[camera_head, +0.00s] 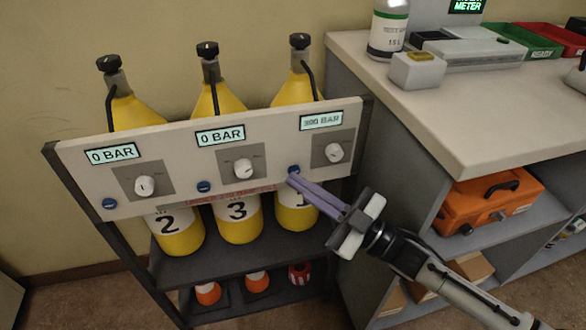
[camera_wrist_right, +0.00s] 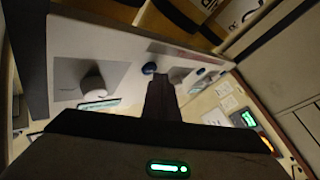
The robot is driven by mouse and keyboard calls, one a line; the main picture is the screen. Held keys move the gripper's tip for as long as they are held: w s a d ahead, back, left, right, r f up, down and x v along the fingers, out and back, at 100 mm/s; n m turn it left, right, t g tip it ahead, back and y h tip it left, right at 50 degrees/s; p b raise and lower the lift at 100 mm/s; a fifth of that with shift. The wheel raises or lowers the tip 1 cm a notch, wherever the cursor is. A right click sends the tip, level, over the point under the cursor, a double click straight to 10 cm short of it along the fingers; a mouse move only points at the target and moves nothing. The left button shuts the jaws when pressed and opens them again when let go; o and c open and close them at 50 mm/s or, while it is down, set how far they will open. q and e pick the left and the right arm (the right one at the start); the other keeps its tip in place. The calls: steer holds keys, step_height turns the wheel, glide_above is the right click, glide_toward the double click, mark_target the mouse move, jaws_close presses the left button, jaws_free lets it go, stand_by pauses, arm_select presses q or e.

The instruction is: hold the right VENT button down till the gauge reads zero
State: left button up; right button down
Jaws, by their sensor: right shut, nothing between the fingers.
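The white panel (camera_head: 268,161) on the rack carries three displays, three knobs and three blue buttons. The right button (camera_head: 293,170) sits left of the right knob (camera_head: 334,153). The right gauge (camera_head: 321,121) shows a three-digit BAR reading, its first digits blurred. My right gripper (camera_head: 290,181) is shut and empty, its fingertips just below the right button. In the right wrist view the blue button (camera_wrist_right: 149,68) shows just beyond and beside the fingertips (camera_wrist_right: 160,80); I cannot tell whether they touch. My left gripper is out of view.
The middle gauge (camera_head: 220,135) and left gauge (camera_head: 113,154) read 0 BAR. Yellow cylinders (camera_head: 237,220) stand behind the panel. A desk (camera_head: 450,120) is close on the right, with an orange case (camera_head: 487,205) on its shelf. Open space lies in front of the panel's left part.

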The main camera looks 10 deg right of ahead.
steer(key=shift+d+r, duration=0.3)
steer(key=shift+d, duration=0.5)
steer(key=shift+s+a+f+p, duration=0.1)
steer(key=shift+s+p, duration=1.35)
steer(key=shift+s, duration=1.2)
